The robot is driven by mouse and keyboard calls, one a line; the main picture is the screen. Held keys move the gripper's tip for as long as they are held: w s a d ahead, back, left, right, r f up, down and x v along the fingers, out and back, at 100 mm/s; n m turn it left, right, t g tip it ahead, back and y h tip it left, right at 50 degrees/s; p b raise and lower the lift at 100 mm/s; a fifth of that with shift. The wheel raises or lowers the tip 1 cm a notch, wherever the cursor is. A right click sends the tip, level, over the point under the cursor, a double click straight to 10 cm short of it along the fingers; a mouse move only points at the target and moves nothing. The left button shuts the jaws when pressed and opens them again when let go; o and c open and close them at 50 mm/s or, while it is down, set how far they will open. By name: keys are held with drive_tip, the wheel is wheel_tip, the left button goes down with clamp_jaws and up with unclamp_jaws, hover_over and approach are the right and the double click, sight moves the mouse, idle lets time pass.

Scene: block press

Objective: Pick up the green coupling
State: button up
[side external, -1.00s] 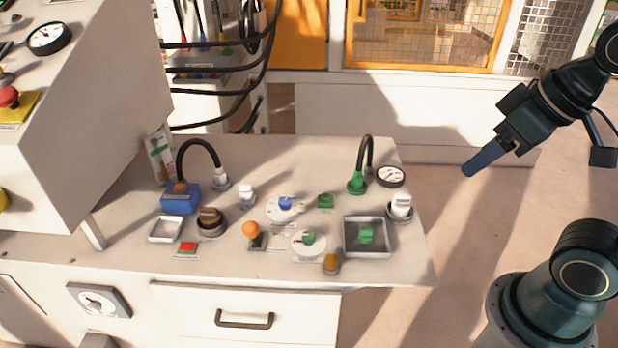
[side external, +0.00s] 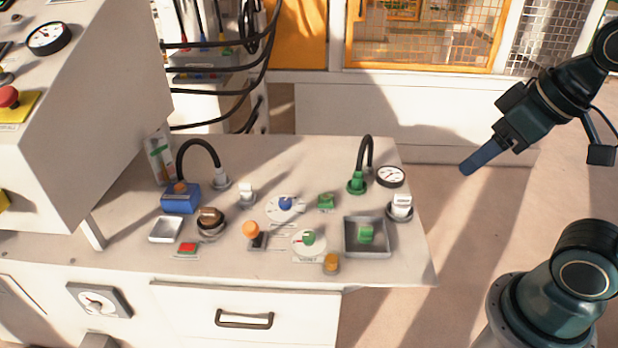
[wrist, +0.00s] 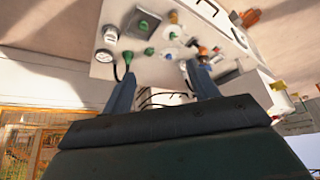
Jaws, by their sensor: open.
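The green coupling (side external: 357,182) stands upright at the back right of the bench, at the end of a black hose that arches over it. It sits on a round green base. In the wrist view the green coupling (wrist: 128,57) shows small near the left fingertip, with the dark hose beside it. My gripper (side external: 467,168) is in the air right of the bench, well apart from the coupling. In the wrist view my gripper (wrist: 158,69) has its two blue fingers spread, with nothing between them.
A round gauge (side external: 391,176) and a white switch (side external: 401,203) are right of the coupling. A metal tray (side external: 348,246) holds a green block (side external: 366,234). Another green block (side external: 325,201) sits left of the coupling. A second hose ends in a white coupling (side external: 221,180).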

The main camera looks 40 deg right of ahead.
drive_tip(key=w+d+r+m, duration=0.1)
drive_tip(key=w+m, duration=0.3)
drive_tip(key=w, duration=0.2)
drive_tip(key=m+g+y, duration=0.1)
drive_tip(key=m, duration=2.7)
hover_over(361, 171)
drive_tip(key=s+d, duration=0.2)
drive_tip(key=s, duration=0.3)
wheel_tip(361, 171, down, 26)
drive_tip(key=shift+w+a+f, duration=0.15)
drive_tip(key=shift+w+a, duration=0.1)
drive_tip(key=shift+f, duration=0.1)
drive_tip(key=shift+x, duration=4.2)
drive_tip(key=shift+a, duration=0.15)
